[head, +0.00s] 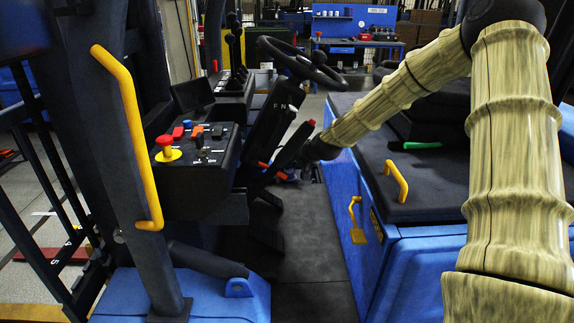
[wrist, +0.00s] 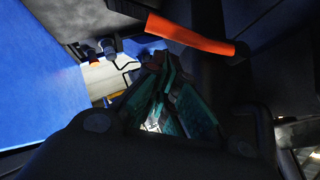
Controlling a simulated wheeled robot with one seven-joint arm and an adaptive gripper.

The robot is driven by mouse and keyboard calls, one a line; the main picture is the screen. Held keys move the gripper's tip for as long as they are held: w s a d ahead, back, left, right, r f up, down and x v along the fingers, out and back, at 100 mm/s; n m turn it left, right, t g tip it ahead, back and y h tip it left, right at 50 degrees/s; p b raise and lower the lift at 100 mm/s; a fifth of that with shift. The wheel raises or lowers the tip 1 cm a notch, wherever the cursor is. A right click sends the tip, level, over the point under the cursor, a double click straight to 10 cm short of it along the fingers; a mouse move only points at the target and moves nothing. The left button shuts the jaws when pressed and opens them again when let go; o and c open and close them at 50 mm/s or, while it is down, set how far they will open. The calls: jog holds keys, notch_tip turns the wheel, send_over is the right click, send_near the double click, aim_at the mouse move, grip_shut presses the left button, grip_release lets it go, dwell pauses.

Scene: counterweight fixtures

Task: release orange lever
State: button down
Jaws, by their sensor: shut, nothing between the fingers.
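The orange lever (wrist: 190,33) shows in the wrist view as an orange sleeve on a dark rod, running across the top. In the head view, a small orange piece (head: 281,175) beside the steering column appears to be the same lever, partly hidden. My gripper (wrist: 154,62) is shut and empty, its teal-padded fingers meeting at the tips just below the sleeve's left end in the picture. I cannot tell whether the tips touch the lever. In the head view my gripper is at the dark column base and its fingers are hard to make out.
The steering wheel (head: 300,62) and its dark column stand close by. A blue seat housing (head: 345,200) is to the right, with a yellow handle (head: 396,182) on top. A control console (head: 200,150) with a red knob is left.

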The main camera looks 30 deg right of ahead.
jog(key=shift+w+a+f, duration=0.25)
jog(key=shift+a+f, duration=0.25)
jog(key=shift+f, duration=0.25)
jog(key=shift+f, duration=0.1)
jog(key=shift+f+b, duration=0.3)
jog(key=shift+b, duration=0.45)
